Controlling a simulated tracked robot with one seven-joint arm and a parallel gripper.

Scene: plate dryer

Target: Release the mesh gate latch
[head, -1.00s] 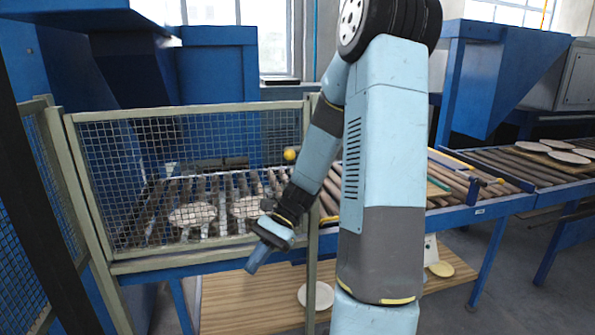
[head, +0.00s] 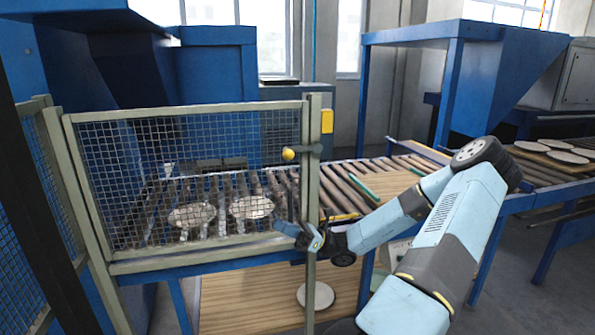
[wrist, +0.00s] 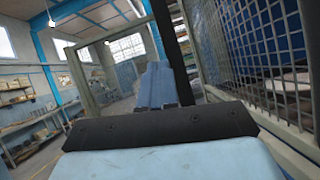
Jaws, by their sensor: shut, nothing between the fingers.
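The mesh gate (head: 185,115) stands shut on the left of the head view, in a beige-green frame. Its latch (head: 289,154) shows as a yellow ball knob at the upper right, with a dark bar reaching to the post. My gripper (head: 279,228) is shut and empty in front of the gate's lower right corner, well below the knob, pointing left. In the wrist view the blue fingers (wrist: 160,82) are together, with the mesh (wrist: 270,50) to their right. The latch is not recognisable there. I cannot tell whether the gripper touches the frame.
Behind the mesh, two plates (head: 192,214) lie on the roller conveyor (head: 385,183), which runs on to the right. A wooden board (head: 240,300) with a plate lies below. Space left of the fingers looks clear.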

